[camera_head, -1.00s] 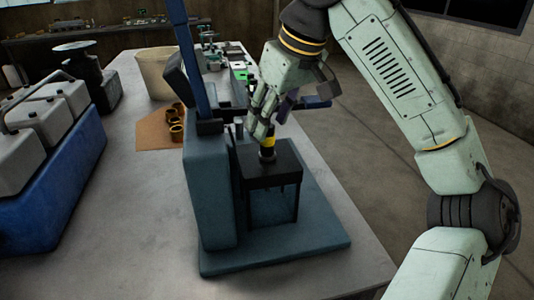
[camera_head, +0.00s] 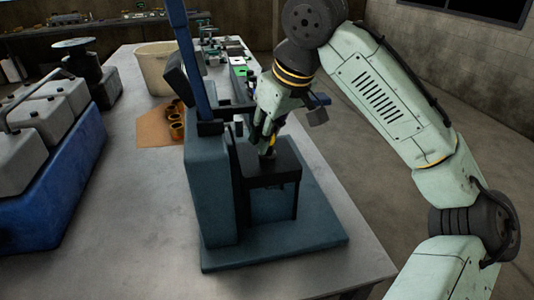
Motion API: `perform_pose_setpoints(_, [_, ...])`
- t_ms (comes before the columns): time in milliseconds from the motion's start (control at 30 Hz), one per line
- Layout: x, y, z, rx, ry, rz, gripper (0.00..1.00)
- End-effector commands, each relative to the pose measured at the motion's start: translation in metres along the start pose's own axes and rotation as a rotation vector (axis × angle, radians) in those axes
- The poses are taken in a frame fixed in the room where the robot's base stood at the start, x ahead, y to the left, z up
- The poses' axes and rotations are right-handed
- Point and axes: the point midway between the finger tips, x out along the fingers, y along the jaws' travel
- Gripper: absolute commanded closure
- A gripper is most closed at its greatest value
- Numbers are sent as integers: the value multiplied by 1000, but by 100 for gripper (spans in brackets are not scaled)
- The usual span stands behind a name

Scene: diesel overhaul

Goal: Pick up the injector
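The injector (camera_head: 269,150) stands on the black top plate of the blue bench stand. Only its lower part and a bit of yellow band show; my gripper hides the rest. My gripper (camera_head: 263,138) points down and its fingers are at the injector's upper part, overlapping the yellow band. I cannot tell whether the fingers are closed on it or only around it.
The blue stand (camera_head: 320,238) has a tall column and a lever close to the left of my gripper. Bronze bushings (camera_head: 177,130) lie on a brown sheet to the left, near a beige bucket (camera_head: 157,68). A blue engine block (camera_head: 60,195) fills the left side. The front of the table (camera_head: 150,235) is clear.

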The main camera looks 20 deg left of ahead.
Motion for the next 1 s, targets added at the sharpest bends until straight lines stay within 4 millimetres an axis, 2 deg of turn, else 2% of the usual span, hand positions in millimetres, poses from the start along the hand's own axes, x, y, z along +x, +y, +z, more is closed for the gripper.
perform_pose_setpoints(267, [0, 0, 0, 0, 0, 0, 100])
perform_pose_setpoints(833, [-1, 0, 0, 0, 2, 1, 100])
perform_pose_setpoints(1000, [-7, 0, -3, 0, 3, 2, 100])
